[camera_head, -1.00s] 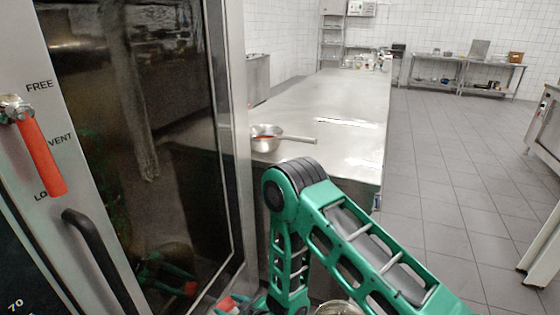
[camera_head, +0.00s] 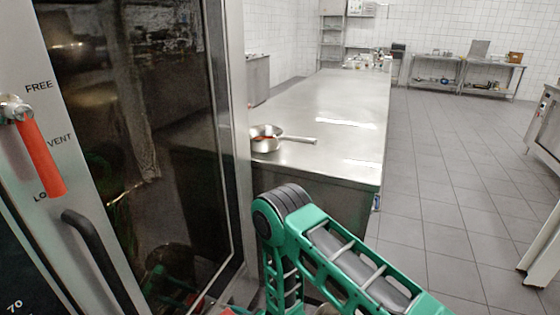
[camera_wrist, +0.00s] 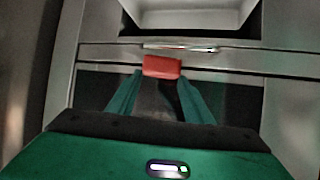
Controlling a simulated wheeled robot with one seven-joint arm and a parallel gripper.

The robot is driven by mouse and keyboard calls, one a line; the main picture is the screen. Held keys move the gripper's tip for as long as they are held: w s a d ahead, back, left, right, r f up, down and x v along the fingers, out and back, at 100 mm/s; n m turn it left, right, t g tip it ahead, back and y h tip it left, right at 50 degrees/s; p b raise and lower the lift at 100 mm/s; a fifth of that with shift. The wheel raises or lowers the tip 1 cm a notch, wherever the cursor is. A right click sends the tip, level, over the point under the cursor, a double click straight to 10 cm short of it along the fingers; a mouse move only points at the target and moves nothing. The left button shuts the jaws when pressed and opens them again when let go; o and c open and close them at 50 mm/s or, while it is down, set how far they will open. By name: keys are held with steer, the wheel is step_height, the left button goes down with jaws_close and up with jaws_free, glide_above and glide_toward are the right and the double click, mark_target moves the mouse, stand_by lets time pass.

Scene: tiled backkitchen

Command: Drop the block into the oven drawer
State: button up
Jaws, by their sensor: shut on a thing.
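A red block (camera_wrist: 162,66) is held between the green fingertips of my gripper (camera_wrist: 160,76) in the wrist view. An open drawer with a pale inside (camera_wrist: 190,14) shows beyond the block at the top of the wrist view. The drawer's metal front edge (camera_wrist: 240,55) runs across behind the block. I cannot tell how far the block is from that edge. In the head view the oven (camera_head: 232,120) stands at the left with its dark glass door. A small red patch shows at the bottom edge there, and my gripper is mostly out of that view.
A red lever (camera_head: 42,160) and a black handle (camera_head: 95,255) are on the oven front. A steel counter (camera_head: 340,110) with a pan (camera_head: 266,139) stands beyond my arm. The tiled floor on the right (camera_head: 450,200) is clear.

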steer(key=o, duration=1.3)
steer(key=shift+c, duration=0.2)
steer(key=v, duration=1)
steer(key=shift+s+d+r, duration=0.2)
steer(key=shift+d, duration=0.05)
